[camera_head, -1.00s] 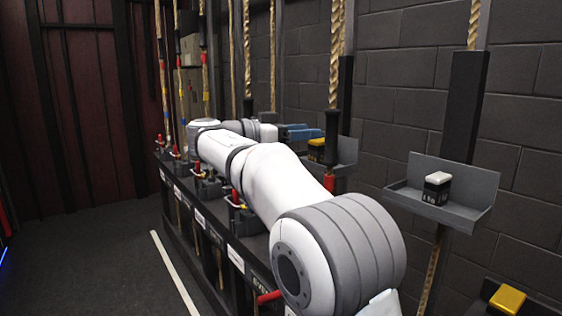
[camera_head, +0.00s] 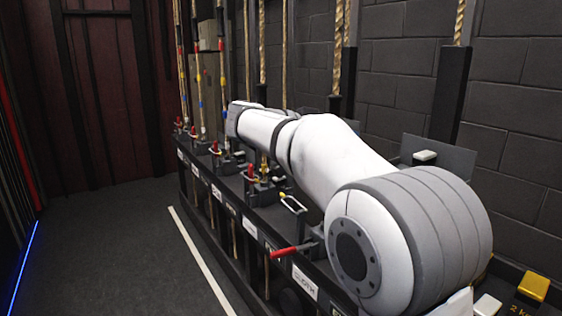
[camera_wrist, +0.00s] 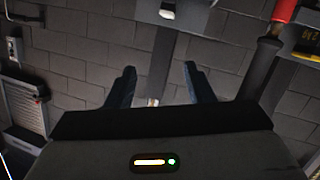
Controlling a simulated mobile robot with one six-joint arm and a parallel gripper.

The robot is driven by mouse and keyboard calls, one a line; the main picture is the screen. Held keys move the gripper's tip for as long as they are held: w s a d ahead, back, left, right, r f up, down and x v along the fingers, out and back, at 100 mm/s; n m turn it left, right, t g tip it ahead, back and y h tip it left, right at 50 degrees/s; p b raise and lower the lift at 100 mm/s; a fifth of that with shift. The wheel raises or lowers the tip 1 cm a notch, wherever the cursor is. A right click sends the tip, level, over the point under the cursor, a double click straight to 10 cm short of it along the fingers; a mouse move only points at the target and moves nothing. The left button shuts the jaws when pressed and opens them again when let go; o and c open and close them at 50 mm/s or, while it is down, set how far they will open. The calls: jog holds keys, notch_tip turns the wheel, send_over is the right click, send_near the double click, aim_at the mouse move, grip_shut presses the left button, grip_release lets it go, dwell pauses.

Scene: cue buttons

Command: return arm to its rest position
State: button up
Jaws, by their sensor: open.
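My white and grey arm stretches across the head view, from the large joint at the lower right back along the rope rail. My gripper is hidden behind the arm in the head view. In the wrist view my gripper (camera_wrist: 158,76) shows two dark blue fingers spread wide apart.
A rail with several rope locks, including a red-handled lever (camera_head: 292,251), runs alongside my arm. A grey wall tray (camera_head: 455,160) is partly hidden by the arm. A yellow-topped block (camera_head: 533,286) is at lower right. Open floor (camera_head: 110,260) lies left.

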jog(key=s+d+f+n+g+y+p, duration=0.1)
jog(key=s+d+f+n+y+p, duration=0.2)
jog(key=s+p, duration=0.15)
jog(key=s+d+f+n+g+y+p, duration=0.1)
jog(key=s+d+f+n+y+p, duration=0.1)
jog(key=s+d+n+y+p, duration=0.3)
jog(key=s+a+f+y+p, duration=0.1)
jog(key=s+f+y+p, duration=0.1)
jog(key=s, duration=0.4)
jog(key=s+a+f+n+y+p, duration=0.1)
jog(key=s+a+f+y+p, duration=0.1)
jog(key=s, duration=0.5)
jog(key=s+a+f+n+y+p, duration=0.1)
jog(key=s+a+f+y+p, duration=0.1)
jog(key=s+f, duration=0.2)
jog(key=shift+s+g, duration=0.3)
jog(key=shift+s, duration=0.85)
jog(key=shift+f, duration=0.1)
jog(key=shift+c, duration=0.5)
